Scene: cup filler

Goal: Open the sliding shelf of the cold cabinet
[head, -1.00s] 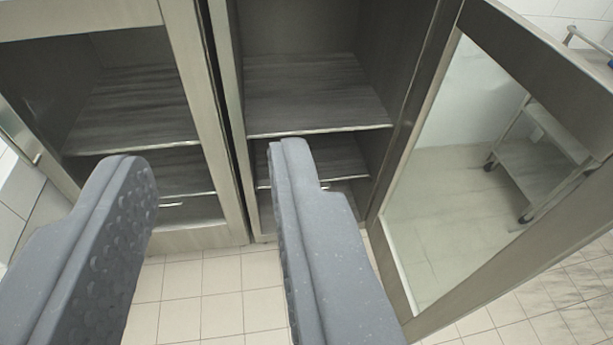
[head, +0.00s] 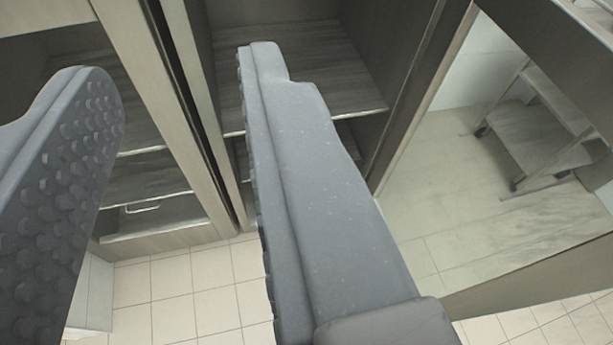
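The cold cabinet (head: 218,165) has dark bays side by side. The right bay is uncovered, with its glass door (head: 450,150) swung out to the right. A grey shelf (head: 345,70) with a bright front edge spans this bay, pushed in. A lower shelf (head: 347,140) is mostly hidden behind my right finger. The left bay also holds shelves, with a small handle (head: 143,209) low down. I cannot tell which shelf slides. My gripper (head: 172,68) is open and empty. Its right finger overlaps the right bay in view; its left finger overlaps the left bay. No contact is clear.
The open door's frame takes up the right side. Through its glass a wheeled cart (head: 545,137) shows. The tiled floor (head: 190,295) below the cabinet is clear. A thick upright divider stands between the bays.

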